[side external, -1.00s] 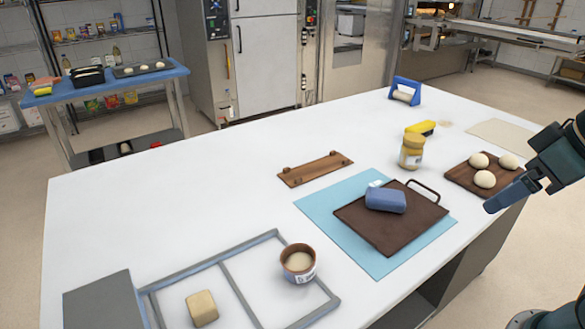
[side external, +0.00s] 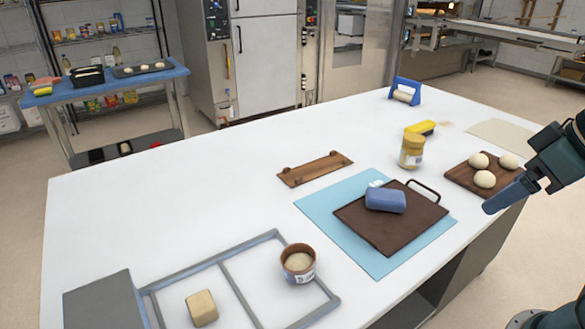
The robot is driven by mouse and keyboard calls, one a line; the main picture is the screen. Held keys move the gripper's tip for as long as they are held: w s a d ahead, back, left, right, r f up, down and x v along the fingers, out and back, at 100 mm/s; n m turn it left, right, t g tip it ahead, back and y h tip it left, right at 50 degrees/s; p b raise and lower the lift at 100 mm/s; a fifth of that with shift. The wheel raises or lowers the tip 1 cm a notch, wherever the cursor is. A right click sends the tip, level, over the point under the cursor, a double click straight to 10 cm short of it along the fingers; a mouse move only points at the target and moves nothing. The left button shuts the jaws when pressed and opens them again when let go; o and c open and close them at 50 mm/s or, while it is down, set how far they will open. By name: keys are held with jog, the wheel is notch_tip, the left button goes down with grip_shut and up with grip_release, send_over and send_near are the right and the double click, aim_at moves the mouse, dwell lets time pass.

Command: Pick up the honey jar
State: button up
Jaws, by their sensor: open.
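The honey jar (side external: 411,151) stands upright on the white table, right of the middle. It is a small jar with a yellowish lid and a pale label. My gripper (side external: 494,205) is at the right, over the table's right edge, pointing down and to the left. It is open and empty, though its two fingers overlap from this side. It is apart from the jar, to the right of it and nearer the camera.
A wooden board with dough balls (side external: 456,180) lies between jar and gripper. A dark tray (side external: 385,235) with a blue item (side external: 385,199) lies on a light blue mat (side external: 318,203). A yellow object (side external: 421,128) lies just behind the jar. The table's left middle is clear.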

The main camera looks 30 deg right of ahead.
jog(key=w+d+r+m, duration=0.1)
jog(key=w+d+r, duration=0.1)
jog(key=w, duration=0.3)
jog(key=w+d+r+m, duration=0.1)
jog(key=w+d+r, duration=0.1)
jog(key=w, duration=0.3)
jog(key=m+g+h, duration=0.2)
jog(key=m+g, duration=0.1)
jog(key=m, duration=0.2)
send_over(416, 139)
jog(key=s+a, duration=0.1)
jog(key=s, duration=0.2)
notch_tip(416, 139, down, 11)
jog(key=shift+w+a+f, duration=0.15)
jog(key=shift+w+a, duration=0.05)
jog(key=shift+w, duration=0.05)
jog(key=shift+f, duration=0.15)
jog(key=shift+x, duration=4.15)
jog(key=shift+w, duration=0.1)
